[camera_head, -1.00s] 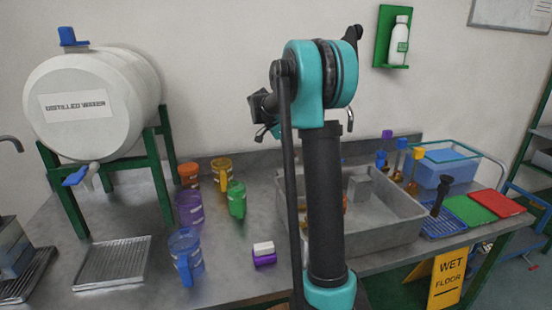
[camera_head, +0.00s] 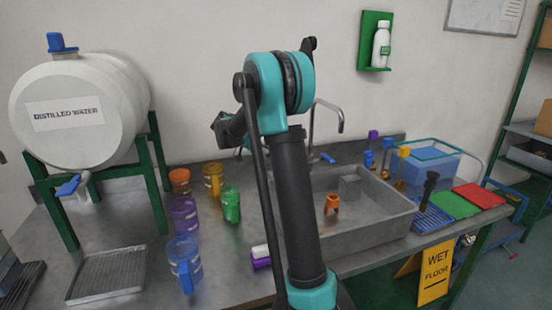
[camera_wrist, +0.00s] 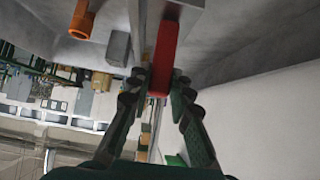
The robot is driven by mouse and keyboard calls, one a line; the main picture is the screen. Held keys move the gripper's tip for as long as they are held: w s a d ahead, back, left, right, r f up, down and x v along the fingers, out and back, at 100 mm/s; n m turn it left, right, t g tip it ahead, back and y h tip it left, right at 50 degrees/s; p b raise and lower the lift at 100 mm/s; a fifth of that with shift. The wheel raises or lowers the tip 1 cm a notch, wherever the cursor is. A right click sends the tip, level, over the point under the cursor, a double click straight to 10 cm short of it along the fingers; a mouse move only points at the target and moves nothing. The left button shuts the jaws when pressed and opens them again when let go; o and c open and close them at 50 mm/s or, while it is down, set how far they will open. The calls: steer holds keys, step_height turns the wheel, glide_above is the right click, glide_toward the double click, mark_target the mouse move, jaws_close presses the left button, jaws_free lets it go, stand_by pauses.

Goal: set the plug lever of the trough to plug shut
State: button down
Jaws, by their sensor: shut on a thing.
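The grey trough (camera_head: 385,236) is set in the bench right of my arm in the head view. A red lever (camera_wrist: 165,50) stands out in the wrist view against grey walls, which look like the trough's. I take it to be the plug lever. My gripper (camera_wrist: 158,84) has its dark fingers on either side of the lever's near end and is shut on it. The lever's far end runs to a grey wall edge at the top. In the head view my arm hides the gripper and lever. The plug itself cannot be made out.
An orange fitting (camera_head: 332,203) stands in the trough, and a tap (camera_head: 327,115) rises behind it. Coloured jugs (camera_head: 184,262) and a distilled water barrel (camera_head: 75,110) stand left. A blue rack (camera_head: 431,220) and coloured mats (camera_head: 478,195) lie right. A wet floor sign (camera_head: 435,272) stands below.

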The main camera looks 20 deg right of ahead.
steer(key=c, duration=1.4)
jaws_free()
steer(key=shift+o, duration=0.2)
steer(key=v, duration=1.2)
